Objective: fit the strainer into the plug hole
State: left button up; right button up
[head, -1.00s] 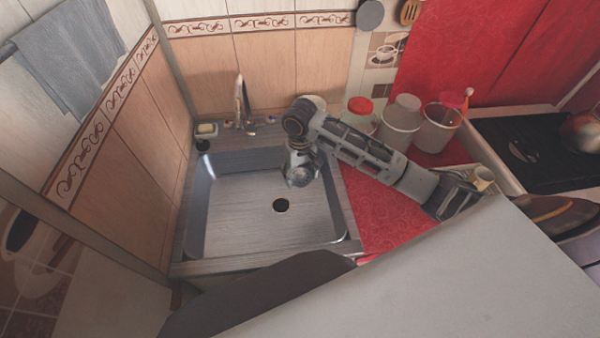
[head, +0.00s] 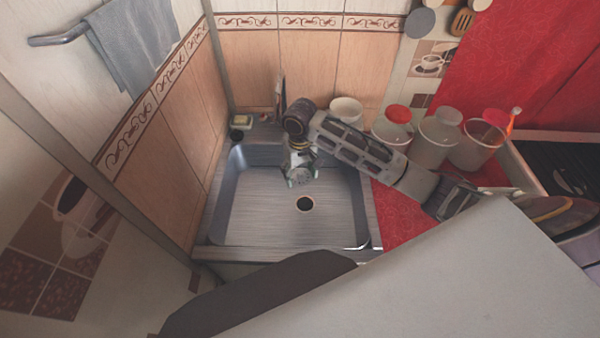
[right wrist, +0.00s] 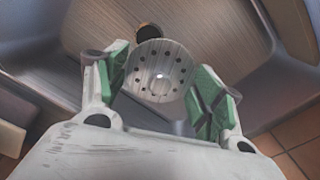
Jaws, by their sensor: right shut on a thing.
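The strainer (right wrist: 159,71) is a round metal disc with a ring of small holes, seen in the right wrist view. My right gripper (right wrist: 158,84) is shut on it, with a green-padded finger at each side. In the head view my right gripper (head: 301,178) hangs over the sink, behind the plug hole; the strainer is hard to make out there. The plug hole (head: 304,204) is a dark round opening in the sink floor. It also shows in the right wrist view (right wrist: 148,31), just beyond the strainer's edge and partly covered by it. My left gripper is not in view.
The metal sink (head: 240,225) has raised walls around the basin. A tap (head: 281,98) stands behind it, with a soap dish (head: 241,122) at the back left.

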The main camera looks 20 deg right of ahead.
jog(key=shift+w+a, duration=0.1)
jog(key=shift+a, duration=0.1)
jog(key=shift+w+r, duration=0.1)
jog(key=shift+r, duration=0.25)
jog(key=shift+w+d+r+p, duration=0.15)
jog(key=shift+d+r+p, duration=0.25)
jog(key=shift+r+p, duration=0.45)
jog(key=shift+w+d+r+p, duration=0.1)
jog(key=shift+d+r+p, duration=0.25)
jog(key=shift+r+p, duration=0.45)
jog(key=shift+s+d+r+p, duration=0.1)
jog(key=shift+d+r+p, duration=0.65)
jog(key=shift+p, duration=0.3)
jog(key=f+n, duration=0.1)
jog(key=n, duration=0.3)
jog(key=n+p, duration=0.1)
jog(key=n, duration=0.4)
jog(key=f+n+p, duration=0.1)
jog(key=n, duration=0.3)
jog(key=shift+d+f+n, duration=0.25)
jog(key=shift+f+n, duration=0.05)
jog(key=shift+n, duration=0.1)
jog(key=n, duration=0.5)
jog(key=shift+w+a, duration=0.2)
jog(key=shift+w, duration=0.05)
